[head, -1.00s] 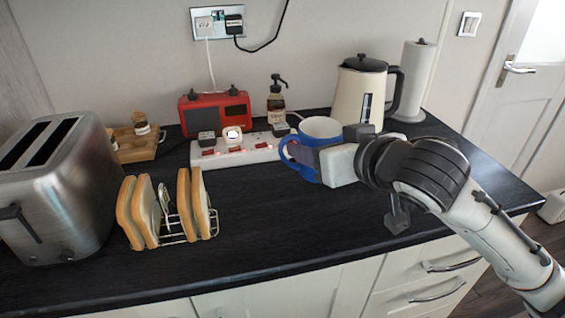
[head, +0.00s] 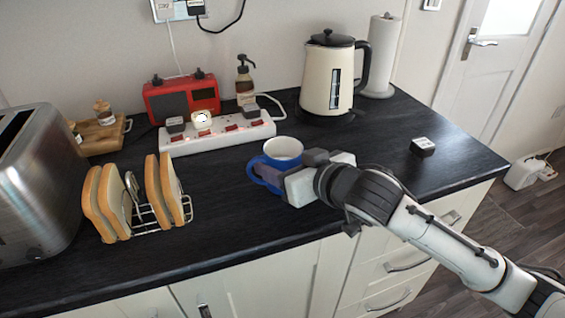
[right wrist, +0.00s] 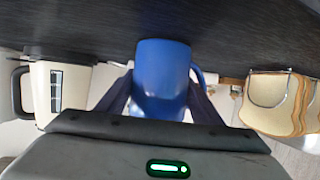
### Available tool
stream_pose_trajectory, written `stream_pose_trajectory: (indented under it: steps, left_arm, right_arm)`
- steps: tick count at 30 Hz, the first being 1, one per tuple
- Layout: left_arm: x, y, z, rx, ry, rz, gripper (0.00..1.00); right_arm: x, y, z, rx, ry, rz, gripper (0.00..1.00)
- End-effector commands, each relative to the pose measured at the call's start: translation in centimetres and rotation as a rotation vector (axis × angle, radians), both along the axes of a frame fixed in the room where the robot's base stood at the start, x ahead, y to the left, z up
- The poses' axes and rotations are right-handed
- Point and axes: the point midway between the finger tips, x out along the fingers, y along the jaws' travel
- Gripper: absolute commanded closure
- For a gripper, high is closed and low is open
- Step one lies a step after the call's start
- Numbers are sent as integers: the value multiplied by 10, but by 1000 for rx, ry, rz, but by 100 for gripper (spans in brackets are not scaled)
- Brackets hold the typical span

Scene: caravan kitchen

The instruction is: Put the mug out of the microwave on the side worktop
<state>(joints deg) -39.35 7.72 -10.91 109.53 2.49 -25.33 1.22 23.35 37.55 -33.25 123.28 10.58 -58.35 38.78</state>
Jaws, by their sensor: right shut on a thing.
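The blue mug (head: 283,151) with a white inside is over the dark worktop (head: 225,215), in front of the power strip. It looks upright. My right gripper (head: 276,176) is shut on it from the front right, and its fingers hide part of the mug's lower side. In the right wrist view the mug (right wrist: 162,80) sits between the two dark fingers (right wrist: 160,105), with its handle to the right. I cannot tell whether its base touches the worktop. The microwave and my left gripper are not in view.
A toast rack (head: 150,220) with bread and a toaster (head: 38,190) stand left. Behind are a power strip (head: 218,137), red radio (head: 182,96), soap bottle (head: 245,83), kettle (head: 328,80) and paper roll (head: 383,55). Worktop around the mug is clear.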

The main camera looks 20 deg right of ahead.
Motion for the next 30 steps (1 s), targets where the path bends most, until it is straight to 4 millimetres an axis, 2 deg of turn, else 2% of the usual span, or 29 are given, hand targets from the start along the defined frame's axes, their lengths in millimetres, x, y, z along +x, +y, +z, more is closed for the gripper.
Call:
stream_pose_trajectory:
  steps: [8,9,11,12,22,26,30]
  left_arm:
    - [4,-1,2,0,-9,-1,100]
    - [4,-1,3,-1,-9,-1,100]
    - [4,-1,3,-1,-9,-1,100]
    - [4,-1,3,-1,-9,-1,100]
    - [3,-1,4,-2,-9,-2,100]
    - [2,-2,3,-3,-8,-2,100]
    - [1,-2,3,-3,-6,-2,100]
  right_arm:
    - [0,0,0,3,-5,0,77]
    - [0,0,-2,1,0,0,33]
    - [0,0,-1,1,0,0,23]
    - [0,0,-1,1,0,0,21]
    - [0,0,3,1,-2,1,21]
    - [-15,-4,8,0,0,1,21]
    - [-44,-12,20,0,0,1,21]
